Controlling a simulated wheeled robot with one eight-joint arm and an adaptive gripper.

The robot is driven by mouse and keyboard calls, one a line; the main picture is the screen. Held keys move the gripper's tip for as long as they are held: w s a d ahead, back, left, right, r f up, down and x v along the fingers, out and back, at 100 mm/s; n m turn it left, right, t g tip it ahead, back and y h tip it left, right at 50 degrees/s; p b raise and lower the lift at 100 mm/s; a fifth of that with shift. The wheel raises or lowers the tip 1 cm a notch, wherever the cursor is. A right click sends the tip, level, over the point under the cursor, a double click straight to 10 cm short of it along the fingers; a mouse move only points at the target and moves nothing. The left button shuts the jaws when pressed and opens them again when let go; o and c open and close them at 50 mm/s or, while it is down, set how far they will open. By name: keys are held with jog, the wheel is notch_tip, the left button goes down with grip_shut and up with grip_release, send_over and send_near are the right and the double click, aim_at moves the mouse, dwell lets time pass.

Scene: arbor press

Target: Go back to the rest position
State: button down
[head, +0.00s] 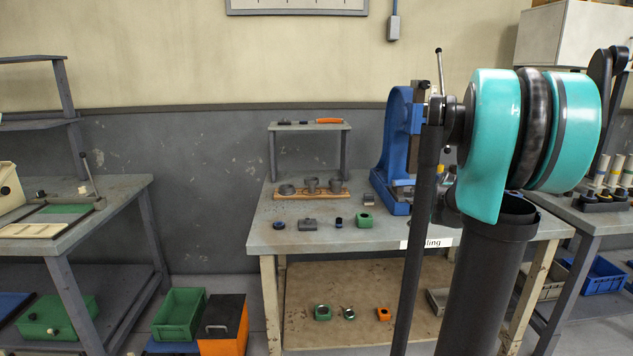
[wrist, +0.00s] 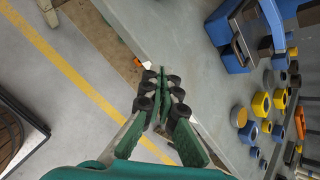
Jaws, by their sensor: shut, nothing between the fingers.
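My gripper (wrist: 162,85) shows in the wrist view with its green fingers brought together and nothing between them. It is above the floor beside the edge of a grey bench top (wrist: 190,55), apart from the parts there. In the head view my teal and black arm stands at the right, and the gripper itself cannot be seen. The blue arbor press (head: 393,160) stands on the middle bench (head: 300,238), partly hidden by my arm. A blue machine (wrist: 235,58) also shows at the top right of the wrist view.
Small parts, including a green block (head: 364,220), lie on the middle bench, with a wooden holder (head: 310,194) behind them. Yellow and blue round parts (wrist: 261,104) stand on the wrist-view bench. A green crate (head: 180,314) stands left of the middle bench.

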jog(key=s+a+f+n+g, duration=0.1)
jog(key=s+a+f+n, duration=0.3)
jog(key=s+n, duration=0.5)
jog(key=s+a+f+n+g, duration=0.2)
jog(key=s+a+f+n, duration=0.3)
jog(key=s+n, duration=0.4)
jog(key=s+a+f+n+g+h, duration=0.1)
jog(key=s+a+f+n, duration=0.4)
jog(key=s+n, duration=0.4)
jog(key=s+f, duration=0.1)
jog(key=s, duration=0.1)
jog(key=shift+s, duration=0.35)
